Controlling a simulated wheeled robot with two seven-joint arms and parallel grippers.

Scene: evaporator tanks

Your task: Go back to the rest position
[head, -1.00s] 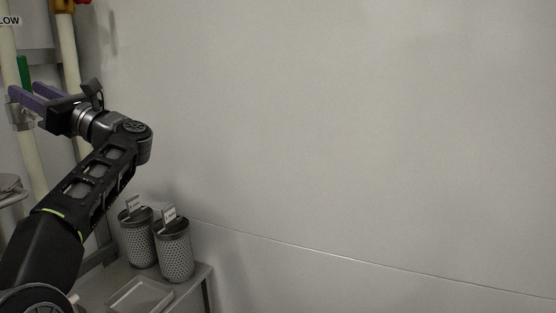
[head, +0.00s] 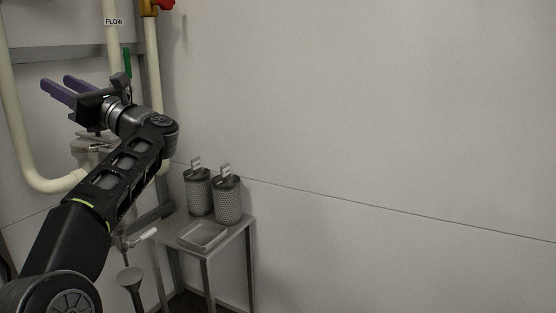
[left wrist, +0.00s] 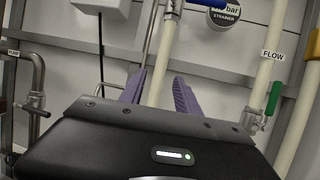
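My left gripper (head: 58,88) is raised at the upper left of the head view, in front of the pipes. Its two purple fingers stand apart with nothing between them. In the left wrist view the fingers (left wrist: 158,92) also show apart and empty, with pipes and the wall behind them. My left arm comes in from the lower left, bent at the elbow. My right gripper is in neither view.
A small metal table (head: 238,226) stands below and right of my left arm. It holds two perforated canisters (head: 198,192) (head: 228,203) and a shallow tray (head: 203,235). Cream pipes (head: 22,150) and a green-handled valve (left wrist: 273,98) are near the gripper. The wall to the right is bare.

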